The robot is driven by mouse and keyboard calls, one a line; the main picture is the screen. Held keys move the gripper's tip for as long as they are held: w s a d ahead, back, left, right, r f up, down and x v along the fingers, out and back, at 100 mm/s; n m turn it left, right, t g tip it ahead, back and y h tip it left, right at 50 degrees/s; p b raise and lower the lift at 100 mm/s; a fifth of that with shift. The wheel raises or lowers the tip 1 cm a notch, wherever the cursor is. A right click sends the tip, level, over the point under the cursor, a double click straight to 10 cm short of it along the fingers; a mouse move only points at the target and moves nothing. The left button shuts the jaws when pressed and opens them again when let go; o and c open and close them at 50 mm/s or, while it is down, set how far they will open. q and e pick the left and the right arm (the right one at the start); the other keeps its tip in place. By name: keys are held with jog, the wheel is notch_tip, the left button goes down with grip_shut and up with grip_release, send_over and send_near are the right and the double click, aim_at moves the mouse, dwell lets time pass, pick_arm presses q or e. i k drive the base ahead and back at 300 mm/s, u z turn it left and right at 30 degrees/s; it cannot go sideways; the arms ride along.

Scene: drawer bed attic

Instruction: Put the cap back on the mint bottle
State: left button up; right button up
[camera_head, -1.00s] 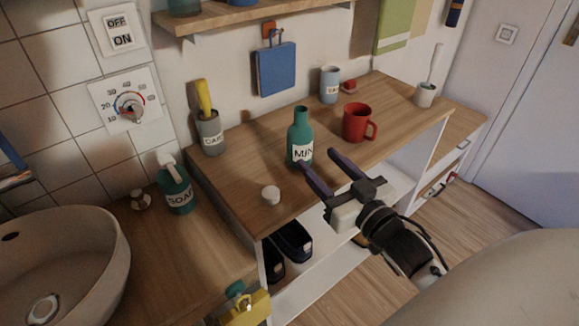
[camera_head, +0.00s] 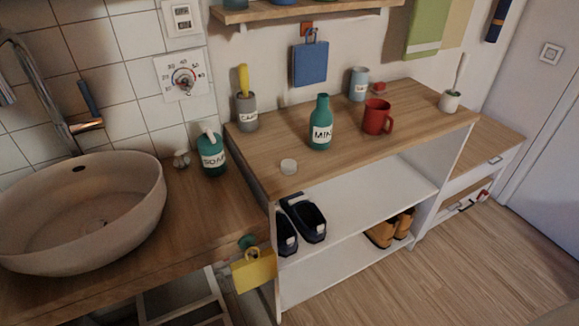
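The mint bottle (camera_head: 321,124) is green with a white label and stands upright on the wooden shelf top (camera_head: 262,155). Its neck shows no separate cap. A small round white cap (camera_head: 289,166) lies near the front edge of the same top, to the left of and in front of the bottle, apart from it. Neither of my grippers shows in the head view now.
A red mug (camera_head: 377,117) stands right of the bottle, with a blue-grey cup (camera_head: 358,84) behind. A grey cup (camera_head: 246,111) stands at the back left. The soap bottle (camera_head: 212,154) and basin (camera_head: 85,210) are left. Shoes (camera_head: 305,219) sit below.

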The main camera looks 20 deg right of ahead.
aim_at(321, 118)
jog(key=u, duration=1.05)
jog(key=k, duration=1.6)
jog(key=z, duration=0.45)
jog(key=i, duration=1.65)
